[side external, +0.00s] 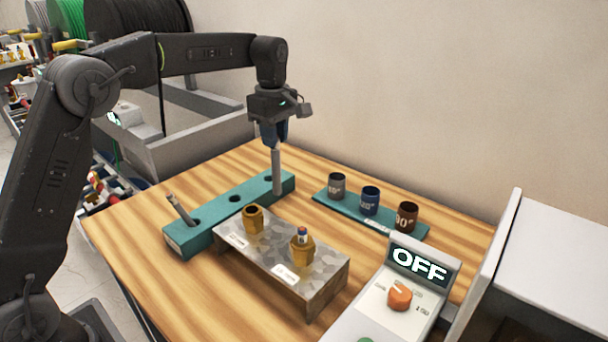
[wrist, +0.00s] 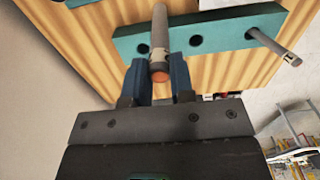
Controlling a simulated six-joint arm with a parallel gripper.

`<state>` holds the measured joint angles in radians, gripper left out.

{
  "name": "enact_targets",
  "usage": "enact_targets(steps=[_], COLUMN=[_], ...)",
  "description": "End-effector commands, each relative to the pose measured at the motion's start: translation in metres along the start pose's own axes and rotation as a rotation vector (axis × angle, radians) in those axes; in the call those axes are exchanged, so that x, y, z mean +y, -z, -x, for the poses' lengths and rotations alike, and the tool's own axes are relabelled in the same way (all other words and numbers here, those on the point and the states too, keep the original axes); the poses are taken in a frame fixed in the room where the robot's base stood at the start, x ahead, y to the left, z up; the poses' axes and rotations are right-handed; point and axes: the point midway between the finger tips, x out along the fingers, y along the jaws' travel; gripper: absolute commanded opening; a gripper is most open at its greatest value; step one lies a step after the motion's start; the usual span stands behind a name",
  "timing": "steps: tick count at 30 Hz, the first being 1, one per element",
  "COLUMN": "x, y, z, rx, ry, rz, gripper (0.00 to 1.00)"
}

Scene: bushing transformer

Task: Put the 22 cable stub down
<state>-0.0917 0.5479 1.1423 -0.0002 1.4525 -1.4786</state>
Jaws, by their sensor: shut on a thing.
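My gripper (wrist: 161,78) is shut on a grey cable stub (side external: 276,172), which hangs almost upright beneath it. The stub's copper-coloured end (wrist: 160,76) shows between the fingers in the wrist view; I cannot read a number on it. The stub crosses the right end of the teal holed block (side external: 216,213) in the side view. In the wrist view an empty hole (wrist: 143,48) shows just beside the stub, so the stub is not in that hole. Whether its lower end touches the block is unclear. A second stub (side external: 181,208) leans in the block's left hole.
A metal block (side external: 325,288) with two brass fittings (side external: 253,220) (side external: 302,247) stands in front. A teal tray (side external: 322,197) with grey, blue and brown cups is at the back right. A control box (side external: 420,262) reading OFF stands at the front right.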

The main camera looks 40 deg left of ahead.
Motion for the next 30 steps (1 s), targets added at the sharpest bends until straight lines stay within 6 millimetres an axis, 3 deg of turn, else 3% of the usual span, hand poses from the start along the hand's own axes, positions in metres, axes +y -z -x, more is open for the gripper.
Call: enact_targets(steps=[3,9,19,30], x=[0.011,0.021,0.021,0.021], y=[-0.023,-0.042,-0.043,-0.043], z=[-0.015,-0.027,-0.064,-0.069], rx=[0.0,0.0,0.0,0.0], ry=[0.0,-0.002,-0.002,-0.004], rz=[-0.003,0.0,0.002,0.002], gripper=[0.0,0.0,0.0,0.0])
